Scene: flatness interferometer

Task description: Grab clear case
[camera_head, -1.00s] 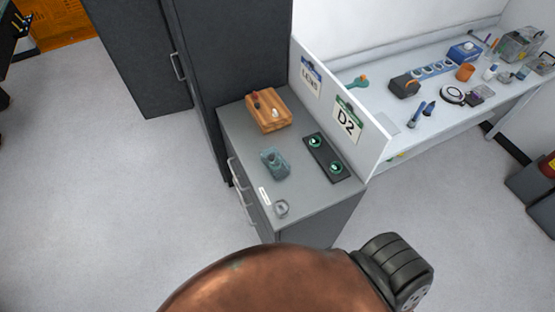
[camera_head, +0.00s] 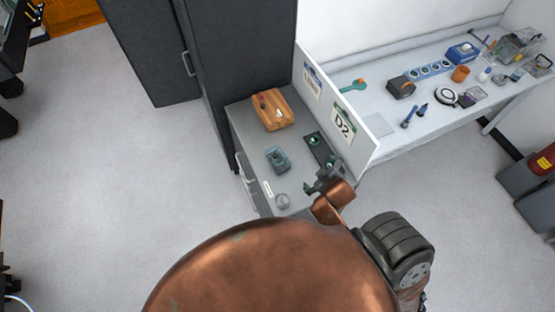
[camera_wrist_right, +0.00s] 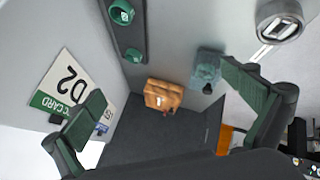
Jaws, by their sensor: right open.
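A see-through bluish-green case (camera_head: 277,159) sits on the grey drawer cabinet's top (camera_head: 247,131), near its middle. In the right wrist view this case (camera_wrist_right: 207,68) shows beside the tip of the right-hand finger. A small round, greyish container (camera_head: 282,201) sits near the cabinet's front edge; it is at the top right of the wrist view (camera_wrist_right: 280,24). My right gripper (camera_head: 324,181) is open and empty above the cabinet's right side, apart from the case. My left gripper is not in view.
A wooden block holder (camera_head: 272,110) stands at the cabinet's back. A dark strip with green rings (camera_head: 314,141) lies along the right side, by the upright panel with the D2 sign (camera_head: 342,122). A white bench (camera_head: 378,124) with several tools is beyond.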

